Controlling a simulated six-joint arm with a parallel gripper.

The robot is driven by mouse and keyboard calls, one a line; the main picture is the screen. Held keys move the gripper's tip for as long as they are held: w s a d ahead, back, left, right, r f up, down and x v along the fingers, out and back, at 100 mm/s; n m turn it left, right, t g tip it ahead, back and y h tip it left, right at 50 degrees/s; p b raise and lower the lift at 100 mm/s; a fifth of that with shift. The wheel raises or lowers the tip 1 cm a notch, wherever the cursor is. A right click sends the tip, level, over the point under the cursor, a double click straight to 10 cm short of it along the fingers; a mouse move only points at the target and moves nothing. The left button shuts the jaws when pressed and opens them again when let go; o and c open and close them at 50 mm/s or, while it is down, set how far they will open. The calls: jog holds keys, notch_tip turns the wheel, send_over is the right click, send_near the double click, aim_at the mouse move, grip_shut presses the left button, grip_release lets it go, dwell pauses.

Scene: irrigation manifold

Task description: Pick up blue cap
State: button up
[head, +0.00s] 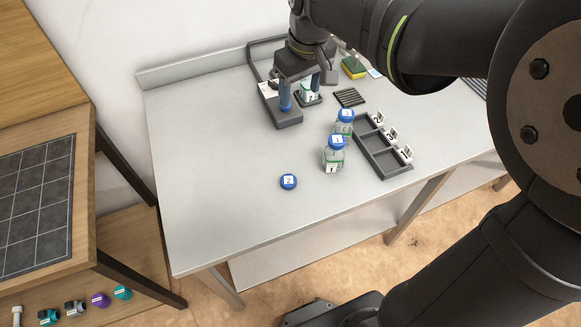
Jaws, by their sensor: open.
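A loose blue cap (288,182), its top label reading 2, lies flat on the grey table. Two more blue caps sit on jars: one (337,141) on the front jar (332,160) labelled 1, and one (346,115) on the jar (343,128) just behind it. My gripper (300,92) is open, pointing down at the back of the table, well behind the loose cap. A third jar (309,92), white and green, stands on a dark base by the fingers. I cannot tell whether it is between them, and its top is partly hidden.
A dark fixture (287,120) stands under and beside my gripper. A dark tray (386,160) with three compartments and number tags lies right of the jars. A slatted dark pad (349,97) and a yellow-green sponge (353,68) are behind.

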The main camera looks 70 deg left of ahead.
jog(key=s+d+f+n+h, duration=0.1)
jog(key=s+d+f, duration=0.4)
jog(key=d, duration=0.1)
send_over(290, 181)
jog(key=f, duration=1)
jog(key=shift+w+a+f, duration=0.2)
jog(key=shift+a+f, duration=0.1)
jog(key=shift+s+d+f, duration=0.15)
jog(key=shift+f, duration=1.45)
jog(key=shift+s+d+f, duration=0.1)
jog(key=shift+d+f, duration=0.05)
jog(key=shift+f, duration=1.45)
jog(key=c, duration=1.1)
